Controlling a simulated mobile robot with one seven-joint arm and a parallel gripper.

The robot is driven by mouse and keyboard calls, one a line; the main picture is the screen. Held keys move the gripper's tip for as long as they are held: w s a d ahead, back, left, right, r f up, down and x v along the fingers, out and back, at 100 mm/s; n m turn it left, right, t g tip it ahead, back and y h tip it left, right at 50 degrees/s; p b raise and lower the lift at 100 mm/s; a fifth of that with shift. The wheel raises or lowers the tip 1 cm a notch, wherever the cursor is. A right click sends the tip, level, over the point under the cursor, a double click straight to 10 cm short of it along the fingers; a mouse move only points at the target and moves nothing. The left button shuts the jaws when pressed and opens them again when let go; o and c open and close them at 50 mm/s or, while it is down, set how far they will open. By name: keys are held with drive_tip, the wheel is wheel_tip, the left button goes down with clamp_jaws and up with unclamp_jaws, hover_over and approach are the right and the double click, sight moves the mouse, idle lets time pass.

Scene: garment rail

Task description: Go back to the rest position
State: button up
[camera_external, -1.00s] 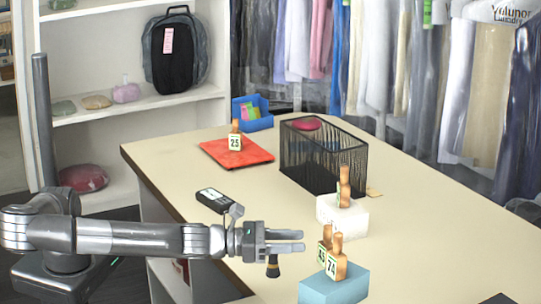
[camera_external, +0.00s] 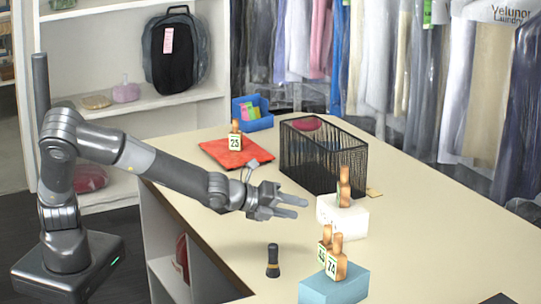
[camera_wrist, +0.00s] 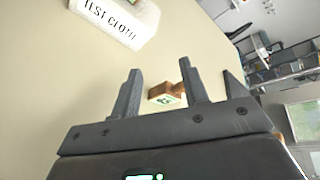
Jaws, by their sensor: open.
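My gripper (camera_external: 300,207) is open and empty, raised over the table near its left edge. It points right, toward the white block (camera_external: 345,218) with a wooden tagged piece (camera_external: 344,186) on it. In the wrist view my gripper's fingers (camera_wrist: 160,68) stand apart. A wooden piece with a green-and-white label (camera_wrist: 165,95) shows between them, apart from them. A small dark stamp-like object (camera_external: 272,262) with a tan band stands upright on the table, below my gripper in the picture and clear of it.
A blue block (camera_external: 335,288) carries two tagged wooden pieces (camera_external: 335,258) at the front. A black wire basket (camera_external: 322,160), a red mat (camera_external: 215,153) and a blue bin (camera_external: 262,121) stand farther back. A white block lettered "TEST CLOTH" (camera_wrist: 115,20) shows in the wrist view.

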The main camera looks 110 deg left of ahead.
drive_tip(key=s+f+n+g, duration=0.1)
drive_tip(key=s+a+f+n+g+h, duration=0.1)
drive_tip(key=s+f+n, duration=0.1)
drive_tip(key=s+f+n+h, duration=0.1)
drive_tip(key=s+n, duration=0.1)
drive_tip(key=shift+s+a+f+g, duration=0.25)
drive_tip(key=shift+f+g, duration=0.1)
drive_tip(key=shift+g, duration=0.05)
drive_tip(key=s+n+h, duration=0.1)
drive_tip(key=s+d+n+g+h, duration=0.1)
drive_tip(key=s, duration=0.1)
drive_tip(key=s+d+n, duration=0.1)
drive_tip(key=s, duration=0.1)
drive_tip(key=shift+s+f+g+h, duration=0.15)
drive_tip(key=shift+f+g+h, duration=0.15)
drive_tip(key=shift+f+h, duration=0.1)
drive_tip(key=s+d+r+n+h, duration=0.1)
drive_tip(key=s+d+r+n, duration=0.2)
drive_tip(key=s, duration=0.7)
drive_tip(key=s+d+r+n+g+h, duration=0.1)
drive_tip(key=s+d+r+n, duration=0.2)
drive_tip(key=s, duration=0.6)
drive_tip(key=s+d+r+n, duration=0.3)
drive_tip(key=s+r, duration=0.3)
drive_tip(key=s, duration=0.4)
drive_tip(key=shift+s+d+r+n+g+h, duration=0.15)
drive_tip(key=shift+s+d+n+g+h, duration=0.2)
drive_tip(key=shift+d, duration=0.4)
